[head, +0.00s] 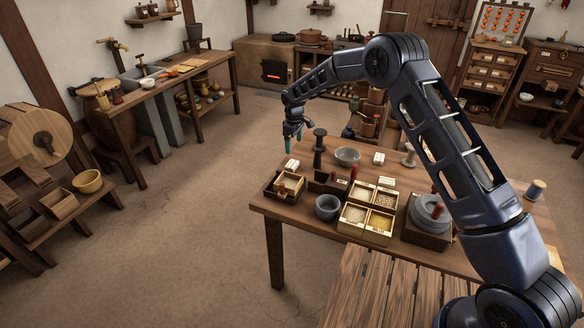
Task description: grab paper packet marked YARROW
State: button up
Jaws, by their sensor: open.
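My gripper (295,143) hangs over the far left corner of the wooden table (285,213), fingers down and open, with teal fingertips. I see nothing between the fingers. Just below it lies a small pale packet (292,165). A second pale packet (379,158) lies right of the grey bowl, and a third (387,183) lies behind the divided box. The print on all three is too small to read, so I cannot tell which is marked YARROW.
A dark post (319,148) stands close right of my gripper, next to a grey bowl (347,156). A wooden box (283,186), a dark cup (327,207), a divided grain box (353,216) and a quern (432,213) crowd the table. The floor to the left is clear.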

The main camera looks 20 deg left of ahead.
aim_at(292, 164)
jog(key=shift+a+f, duration=0.2)
jog(key=shift+f, duration=2.75)
jog(key=shift+a+f, duration=0.2)
jog(key=shift+f, duration=2.7)
jog(key=c, duration=1.1)
jog(key=shift+o, duration=0.2)
